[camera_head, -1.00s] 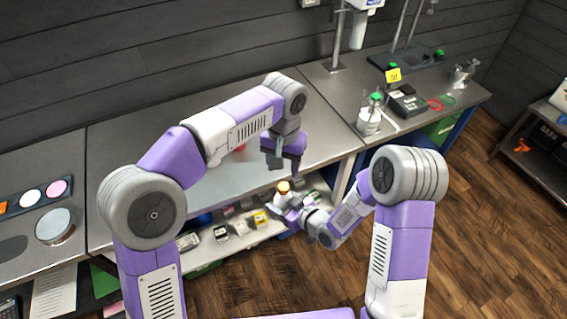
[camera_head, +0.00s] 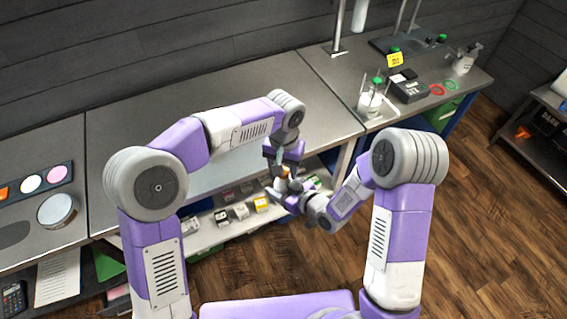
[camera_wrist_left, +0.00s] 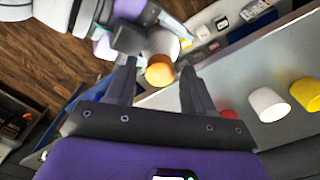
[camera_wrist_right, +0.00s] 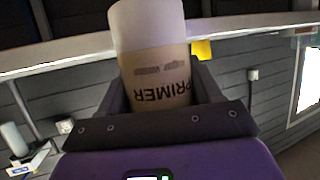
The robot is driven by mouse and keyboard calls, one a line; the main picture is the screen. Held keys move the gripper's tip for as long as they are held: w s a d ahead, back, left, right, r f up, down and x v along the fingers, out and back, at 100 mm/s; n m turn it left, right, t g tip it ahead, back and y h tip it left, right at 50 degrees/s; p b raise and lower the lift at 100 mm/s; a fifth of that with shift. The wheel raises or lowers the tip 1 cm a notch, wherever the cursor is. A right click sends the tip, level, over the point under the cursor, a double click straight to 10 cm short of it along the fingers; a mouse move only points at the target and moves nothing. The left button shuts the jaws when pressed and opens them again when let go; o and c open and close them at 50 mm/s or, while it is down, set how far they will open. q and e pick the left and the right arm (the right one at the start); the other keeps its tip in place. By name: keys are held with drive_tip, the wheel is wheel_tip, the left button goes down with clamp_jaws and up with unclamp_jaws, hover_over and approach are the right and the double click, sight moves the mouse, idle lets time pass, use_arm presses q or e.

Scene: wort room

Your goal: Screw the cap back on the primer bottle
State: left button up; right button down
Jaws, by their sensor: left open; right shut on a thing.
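The primer bottle (camera_wrist_right: 155,70) is white with a tan label reading PRIMER, upside down in the right wrist view. My right gripper (camera_head: 290,188) is shut on its body. The orange cap (camera_wrist_left: 159,71) sits at the end of the white bottle (camera_wrist_left: 163,42) in the left wrist view. How tightly it sits I cannot tell. My left gripper (camera_wrist_left: 155,82) is open, its fingers on either side of the cap with gaps. In the head view, my left gripper (camera_head: 284,168) is just above my right one and hides most of the bottle and cap.
A long steel bench (camera_head: 120,125) runs behind, with a lower shelf (camera_head: 205,236) holding several small boxes. A green-capped bottle (camera_head: 370,104) stands on the right bench.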

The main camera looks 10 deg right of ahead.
use_arm(q)
clamp_jaws()
drive_tip(key=shift+m, duration=0.9)
drive_tip(key=shift+o, duration=0.7)
unclamp_jaws()
wheel_tip(320, 180, up, 12)
